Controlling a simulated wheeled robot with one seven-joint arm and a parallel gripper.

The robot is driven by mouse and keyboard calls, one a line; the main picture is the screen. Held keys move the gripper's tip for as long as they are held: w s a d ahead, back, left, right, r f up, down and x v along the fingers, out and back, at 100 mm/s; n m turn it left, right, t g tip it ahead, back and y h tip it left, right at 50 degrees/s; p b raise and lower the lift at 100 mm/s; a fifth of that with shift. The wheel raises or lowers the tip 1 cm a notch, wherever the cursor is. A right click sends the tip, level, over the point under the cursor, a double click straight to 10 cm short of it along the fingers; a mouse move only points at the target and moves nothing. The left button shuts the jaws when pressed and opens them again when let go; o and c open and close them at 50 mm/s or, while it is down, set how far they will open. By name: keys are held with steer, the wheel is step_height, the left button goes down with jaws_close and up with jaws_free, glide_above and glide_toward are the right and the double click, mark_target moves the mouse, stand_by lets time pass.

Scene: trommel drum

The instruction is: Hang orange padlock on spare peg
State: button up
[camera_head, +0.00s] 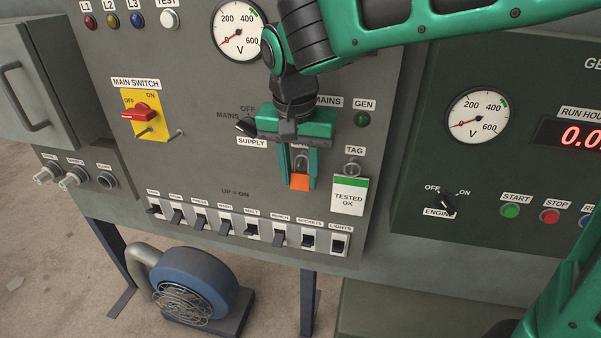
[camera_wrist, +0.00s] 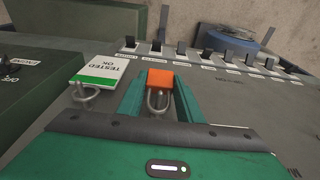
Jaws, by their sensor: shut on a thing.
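The orange padlock (camera_head: 299,182) hangs body down, with its grey shackle up between the green fingers of my gripper (camera_head: 300,168). My gripper is shut on the padlock, close in front of the grey panel. In the wrist view the padlock's orange body (camera_wrist: 160,78) is between the fingertips (camera_wrist: 160,98), with the shackle toward the palm. A label above the shackle is mostly covered by my gripper. I cannot tell whether a peg passes through the shackle. A bare peg (camera_head: 177,134) sticks out right of the yellow main switch plate (camera_head: 146,117).
A row of switches (camera_head: 251,230) runs below. The supply knob (camera_head: 245,127) is just left of my gripper. A blue blower (camera_head: 195,285) stands on the floor.

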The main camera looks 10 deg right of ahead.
steer(key=o, duration=1.2)
